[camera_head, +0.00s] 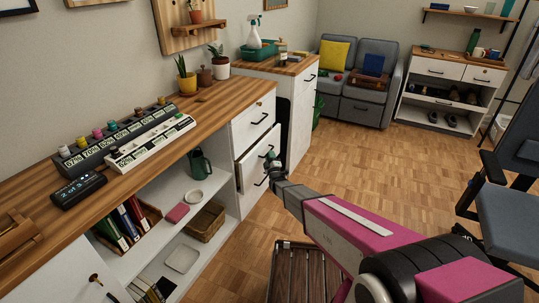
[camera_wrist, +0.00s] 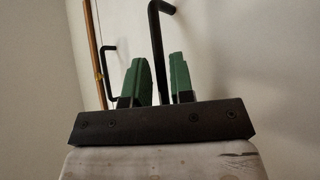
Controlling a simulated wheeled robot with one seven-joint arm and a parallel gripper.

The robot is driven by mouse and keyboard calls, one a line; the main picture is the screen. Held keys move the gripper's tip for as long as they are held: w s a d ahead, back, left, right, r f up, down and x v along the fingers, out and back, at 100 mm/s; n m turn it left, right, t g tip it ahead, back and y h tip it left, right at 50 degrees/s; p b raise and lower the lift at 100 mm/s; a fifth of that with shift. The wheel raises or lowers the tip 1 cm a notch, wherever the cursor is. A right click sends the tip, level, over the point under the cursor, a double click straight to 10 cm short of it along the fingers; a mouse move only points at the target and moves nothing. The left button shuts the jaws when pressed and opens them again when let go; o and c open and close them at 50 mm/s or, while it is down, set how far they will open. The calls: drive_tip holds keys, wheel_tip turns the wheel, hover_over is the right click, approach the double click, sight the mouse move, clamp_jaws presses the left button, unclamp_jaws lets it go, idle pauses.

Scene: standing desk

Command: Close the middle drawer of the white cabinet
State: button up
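The white cabinet (camera_head: 240,131) stands at the end of the wooden desk. Its middle drawer (camera_head: 250,160) is pulled partly out, with its front ahead of the drawer above. My gripper (camera_head: 271,160) is at this drawer's front, partly covering it and its handle. In the wrist view my gripper (camera_wrist: 163,70) has two green fingers standing apart. A black bar handle (camera_wrist: 156,35) extends between them, seemingly the middle drawer's; whether it touches either finger I cannot tell. Another black handle (camera_wrist: 108,72), nearer the wooden top, shows beyond the left finger.
The top drawer (camera_head: 254,121) is shut. Open shelves with a basket (camera_head: 207,222) and a green pitcher (camera_head: 200,164) are left of the drawers. A slatted dark rack (camera_head: 297,272) lies below my arm. An office chair (camera_head: 510,190) is at the right; the wooden floor between is clear.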

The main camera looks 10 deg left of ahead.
sight(263, 152)
drive_tip(key=shift+x, duration=0.85)
clamp_jaws()
drive_tip(key=shift+w+a, duration=0.25)
drive_tip(key=shift+a, duration=0.4)
drive_tip(key=shift+w+a, duration=0.25)
drive_tip(key=shift+a, duration=0.35)
drive_tip(key=shift+w+a, duration=0.2)
drive_tip(key=shift+a, duration=0.45)
unclamp_jaws()
drive_tip(key=shift+a, duration=0.1)
